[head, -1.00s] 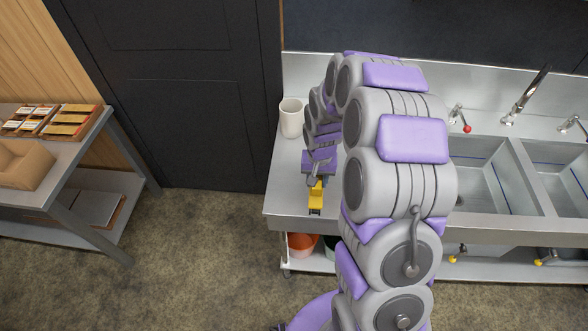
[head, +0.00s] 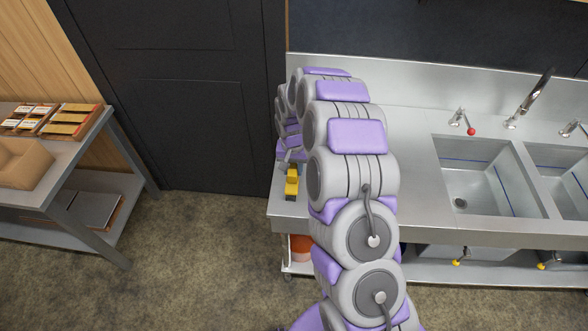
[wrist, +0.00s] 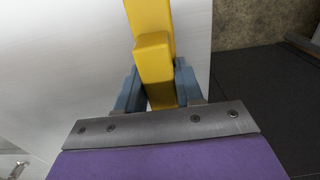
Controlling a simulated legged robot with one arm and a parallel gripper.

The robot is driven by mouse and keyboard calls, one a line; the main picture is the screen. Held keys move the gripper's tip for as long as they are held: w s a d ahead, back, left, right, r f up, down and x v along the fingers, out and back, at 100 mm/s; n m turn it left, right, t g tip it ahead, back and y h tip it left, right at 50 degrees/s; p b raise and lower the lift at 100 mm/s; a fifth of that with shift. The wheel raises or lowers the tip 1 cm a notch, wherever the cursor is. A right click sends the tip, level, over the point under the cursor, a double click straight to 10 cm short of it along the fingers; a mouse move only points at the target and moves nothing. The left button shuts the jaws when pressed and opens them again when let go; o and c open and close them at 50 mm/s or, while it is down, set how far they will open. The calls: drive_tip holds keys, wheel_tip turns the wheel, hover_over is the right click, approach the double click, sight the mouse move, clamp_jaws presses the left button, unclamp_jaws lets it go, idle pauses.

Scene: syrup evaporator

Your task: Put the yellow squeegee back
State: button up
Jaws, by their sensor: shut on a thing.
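The yellow squeegee (head: 291,184) is in my gripper (head: 289,163), over the left end of the steel sink counter (head: 410,150) near its front edge. I cannot tell whether it touches the counter. In the wrist view, the yellow squeegee (wrist: 152,45) runs up from between the two blue-grey fingers of my gripper (wrist: 158,88). The gripper is shut on it. The squeegee's far end is cut off at the top of that view.
Sink basins (head: 485,180) with a faucet (head: 530,98) lie to the right. An orange bucket (head: 301,246) sits on the shelf below. A side table (head: 75,165) with trays stands left, with open floor between. A dark door (head: 190,100) is behind.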

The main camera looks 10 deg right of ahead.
sight(294, 166)
drive_tip(key=shift+f, duration=0.3)
drive_tip(key=shift+d, duration=0.5)
drive_tip(key=o, duration=0.8)
drive_tip(key=shift+d, duration=0.25)
drive_tip(key=shift+o, duration=1)
drive_tip(key=shift+a, duration=0.2)
drive_tip(key=shift+a+r, duration=0.1)
drive_tip(key=shift+a, duration=0.35)
drive_tip(key=shift+d+r, duration=0.2)
drive_tip(key=shift+r, duration=0.35)
wheel_tip(294, 166, up, 11)
drive_tip(key=p, duration=0.2)
drive_tip(key=s+r+n, duration=0.1)
drive_tip(key=s+r, duration=0.6)
drive_tip(key=s, duration=0.1)
drive_tip(key=s+r+n+g, duration=0.1)
drive_tip(key=s+r, duration=0.2)
drive_tip(key=s, duration=1.4)
drive_tip(key=s+r+n, duration=0.1)
drive_tip(key=s+r, duration=0.2)
drive_tip(key=s, duration=1.4)
drive_tip(key=shift+d+r+n+g, duration=0.15)
drive_tip(key=shift+n+g, duration=0.15)
drive_tip(key=shift+g, duration=0.1)
